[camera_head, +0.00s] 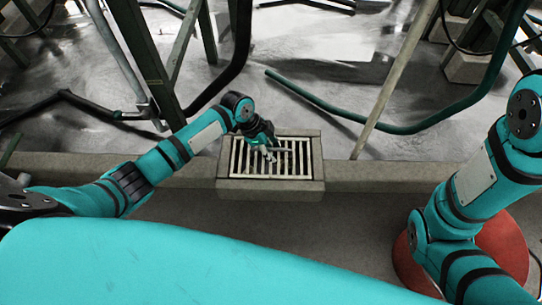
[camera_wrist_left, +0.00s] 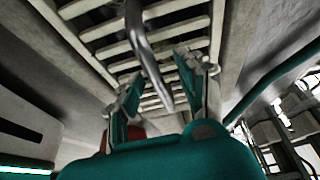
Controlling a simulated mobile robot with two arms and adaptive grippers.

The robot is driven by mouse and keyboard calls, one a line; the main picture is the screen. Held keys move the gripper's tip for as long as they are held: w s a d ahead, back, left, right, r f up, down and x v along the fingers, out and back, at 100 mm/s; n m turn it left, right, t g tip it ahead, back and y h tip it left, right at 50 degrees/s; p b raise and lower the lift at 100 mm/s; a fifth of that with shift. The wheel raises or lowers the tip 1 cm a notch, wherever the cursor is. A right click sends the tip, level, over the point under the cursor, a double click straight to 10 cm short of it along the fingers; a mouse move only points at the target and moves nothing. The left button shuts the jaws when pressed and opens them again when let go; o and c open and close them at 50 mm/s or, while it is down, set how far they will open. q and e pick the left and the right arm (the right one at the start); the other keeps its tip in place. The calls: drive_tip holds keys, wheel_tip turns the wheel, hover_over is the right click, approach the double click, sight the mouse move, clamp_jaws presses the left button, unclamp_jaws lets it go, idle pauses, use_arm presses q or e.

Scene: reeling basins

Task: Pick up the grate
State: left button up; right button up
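The grate (camera_head: 291,158) is a pale slatted rectangle set in a raised concrete frame (camera_head: 270,191) near the middle of the head view. My left gripper (camera_head: 268,153) is over it, close to the slats. In the left wrist view the slats of the grate (camera_wrist_left: 180,31) fill the upper middle, beyond the fingers of my left gripper (camera_wrist_left: 160,75). Those fingers are spread apart. A curved, tapering metal piece (camera_wrist_left: 146,50) shows between them; I cannot tell what it belongs to or whether the fingers touch it. My right gripper is out of view.
A low concrete curb (camera_head: 395,177) runs left and right of the frame. Behind it is a wet floor (camera_head: 330,65) with a green hose (camera_head: 340,113), a leaning pole (camera_head: 397,75) and dark posts. A red round object (camera_head: 508,248) is at the right, partly behind my right arm.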

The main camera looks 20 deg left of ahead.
use_arm(q)
drive_tip(key=shift+f, duration=0.2)
idle(0.3)
clamp_jaws()
idle(0.3)
drive_tip(key=shift+w+r, duration=0.1)
drive_tip(key=shift+r, duration=0.05)
